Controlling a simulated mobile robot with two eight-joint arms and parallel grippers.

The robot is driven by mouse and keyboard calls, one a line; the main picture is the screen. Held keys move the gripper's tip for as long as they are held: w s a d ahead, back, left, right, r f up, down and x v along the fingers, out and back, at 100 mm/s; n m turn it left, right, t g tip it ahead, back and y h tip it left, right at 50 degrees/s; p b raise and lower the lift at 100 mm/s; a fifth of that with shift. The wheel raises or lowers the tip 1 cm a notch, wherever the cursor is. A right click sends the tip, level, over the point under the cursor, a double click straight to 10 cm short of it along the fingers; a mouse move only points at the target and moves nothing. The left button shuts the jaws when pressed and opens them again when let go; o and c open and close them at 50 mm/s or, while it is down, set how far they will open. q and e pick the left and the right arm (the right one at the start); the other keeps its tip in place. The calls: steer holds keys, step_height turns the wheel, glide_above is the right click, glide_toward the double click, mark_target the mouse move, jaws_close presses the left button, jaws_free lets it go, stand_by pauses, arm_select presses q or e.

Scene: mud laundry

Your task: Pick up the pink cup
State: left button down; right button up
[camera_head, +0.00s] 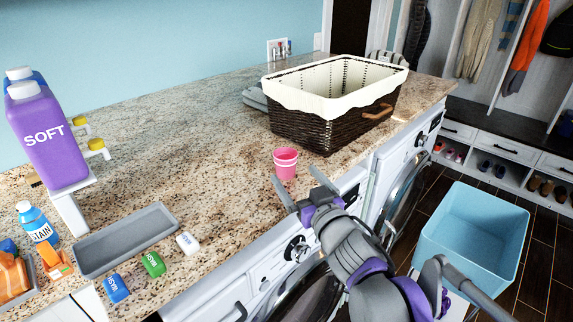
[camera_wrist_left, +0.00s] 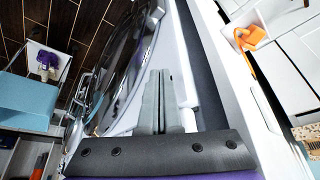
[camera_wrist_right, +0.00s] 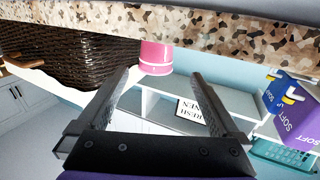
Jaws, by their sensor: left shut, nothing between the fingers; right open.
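The pink cup (camera_head: 286,163) stands upright on the granite counter near its front edge, in front of the wicker basket. My right gripper (camera_head: 295,174) is open and reaches toward the cup from the front edge. In the right wrist view the cup (camera_wrist_right: 156,58) appears between and just beyond the open fingertips (camera_wrist_right: 158,76), with no finger visibly closed on it. My left gripper (camera_wrist_left: 160,72) is shut and empty in the left wrist view, beside the washer fronts. It is not visible in the head view.
The wicker basket (camera_head: 300,125) with white liner stands behind the cup. A grey tray (camera_head: 125,240), small coloured boxes and a purple SOFT bottle (camera_head: 50,140) are at left. A blue bin (camera_head: 470,235) is on the right, below counter level. The counter left of the cup is clear.

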mark_target(290, 165)
steer(key=x, duration=0.2)
steer(key=shift+w+a, duration=0.1)
steer(key=shift+w, duration=0.15)
steer(key=shift+d+p+x, duration=0.15)
steer(key=shift+p+x, duration=0.05)
steer(key=shift+x, duration=1.25)
steer(key=shift+d+p+x, duration=0.15)
steer(key=shift+x, duration=1.3)
steer(key=shift+w, duration=0.1)
steer(key=shift+c, duration=0.3)
steer(key=c, duration=1.3)
